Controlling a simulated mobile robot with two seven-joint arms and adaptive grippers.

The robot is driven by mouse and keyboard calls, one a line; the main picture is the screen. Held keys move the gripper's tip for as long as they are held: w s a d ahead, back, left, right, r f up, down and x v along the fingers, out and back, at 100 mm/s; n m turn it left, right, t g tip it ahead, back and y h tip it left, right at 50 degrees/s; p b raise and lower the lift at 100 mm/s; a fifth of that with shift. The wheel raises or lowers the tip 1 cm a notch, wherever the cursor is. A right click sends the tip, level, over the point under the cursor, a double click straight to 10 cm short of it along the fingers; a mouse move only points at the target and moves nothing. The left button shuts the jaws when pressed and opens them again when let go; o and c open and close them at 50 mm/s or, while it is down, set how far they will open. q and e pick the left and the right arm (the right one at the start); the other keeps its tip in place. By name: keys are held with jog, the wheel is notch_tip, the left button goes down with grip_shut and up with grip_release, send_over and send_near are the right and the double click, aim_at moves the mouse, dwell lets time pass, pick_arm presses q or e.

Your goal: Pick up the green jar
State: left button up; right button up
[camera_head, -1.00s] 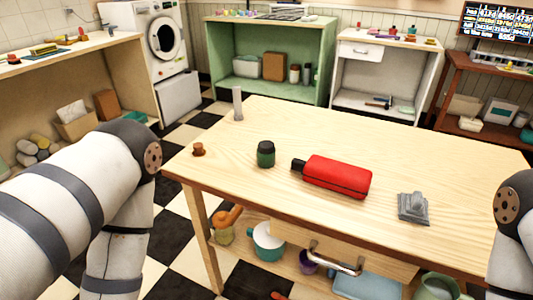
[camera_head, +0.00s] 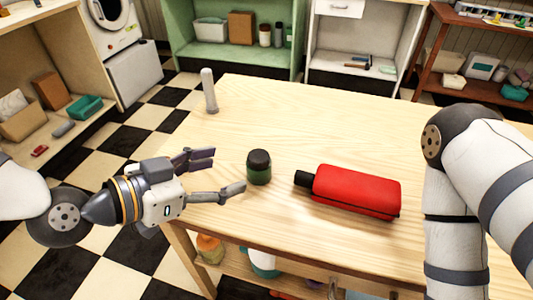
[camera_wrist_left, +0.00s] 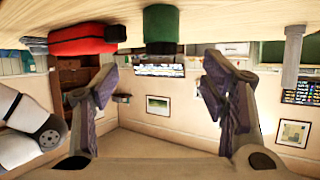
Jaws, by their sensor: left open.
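The green jar (camera_head: 259,168) with a dark lid stands upright near the left end of the wooden table. My left gripper (camera_head: 224,172) is open and empty, just left of the jar, with its fingers pointing at it. The jar is apart from the fingers. In the left wrist view, which is upside down, the jar (camera_wrist_left: 160,28) is centred beyond the gap between the two open fingers (camera_wrist_left: 160,70). My right arm shows at the right side of the head view, but its gripper is out of view.
A red bottle-like case (camera_head: 356,191) with a black cap lies just right of the jar. A grey cylinder (camera_head: 209,92) stands at the table's far left corner. The wooden tabletop (camera_head: 330,125) behind the jar is clear. Shelves stand along the walls.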

aim_at(250, 166)
pick_arm(q)
jog(key=x, duration=0.3)
jog(key=b+x, duration=0.1)
jog(key=x, duration=0.7)
jog(key=shift+a+f+b, duration=0.15)
jog(key=shift+f+b, duration=0.2)
jog(key=shift+f, duration=0.05)
jog(key=shift+r, duration=0.1)
jog(key=c, duration=1.3)
pick_arm(e)
jog(key=shift+s+a+f+g, duration=0.2)
jog(key=shift+s+f, duration=0.3)
jog(key=shift+s, duration=0.15)
jog(key=shift+s+a+f+g, duration=0.15)
jog(key=shift+s+f+g, duration=0.05)
jog(key=shift+s+f, duration=0.35)
